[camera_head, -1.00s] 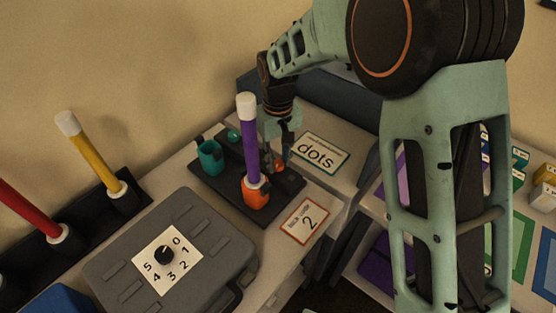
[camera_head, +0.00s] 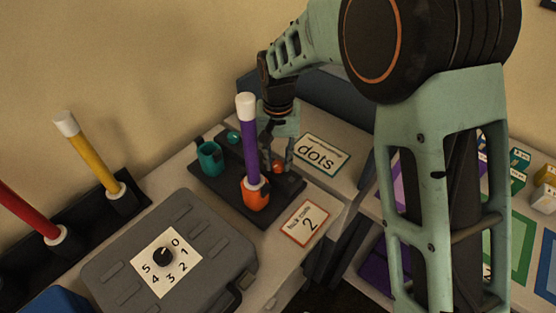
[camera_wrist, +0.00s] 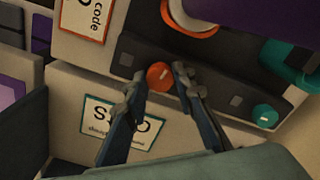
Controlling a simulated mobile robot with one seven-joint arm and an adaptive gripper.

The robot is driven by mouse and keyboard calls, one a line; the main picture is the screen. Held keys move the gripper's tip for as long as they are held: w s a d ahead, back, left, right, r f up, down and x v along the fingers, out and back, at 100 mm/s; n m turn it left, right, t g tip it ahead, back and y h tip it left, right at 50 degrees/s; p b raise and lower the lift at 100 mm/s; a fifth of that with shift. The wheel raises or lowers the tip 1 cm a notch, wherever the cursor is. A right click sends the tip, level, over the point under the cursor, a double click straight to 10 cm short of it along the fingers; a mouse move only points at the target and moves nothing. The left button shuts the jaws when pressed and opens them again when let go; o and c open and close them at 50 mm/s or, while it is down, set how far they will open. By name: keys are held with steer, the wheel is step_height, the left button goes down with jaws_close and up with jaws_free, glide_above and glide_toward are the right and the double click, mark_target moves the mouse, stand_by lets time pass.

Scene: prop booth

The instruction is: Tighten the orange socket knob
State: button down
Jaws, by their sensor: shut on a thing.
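The orange knob (camera_head: 279,166) sits on the black socket base (camera_head: 222,185), beside the orange socket (camera_head: 256,199). A purple wand (camera_head: 249,140) with a white tip stands upright in that socket. My gripper (camera_head: 277,166) points down behind the wand with its fingers around the knob. In the wrist view the orange knob (camera_wrist: 159,76) lies between the fingertips, and my gripper (camera_wrist: 160,74) is shut on it. The orange socket (camera_wrist: 194,18) and the purple wand (camera_wrist: 250,14) are at the top there. The contact of the far fingertip is partly hidden in the head view.
A teal socket (camera_head: 209,158) and teal knob (camera_head: 233,137) share the base. A grey case with a numbered dial (camera_head: 163,256) lies in front. Yellow (camera_head: 92,158) and red (camera_head: 30,212) wands stand left.

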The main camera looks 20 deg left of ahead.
stand_by(0.3)
steer(key=c, duration=1.6)
jaws_free()
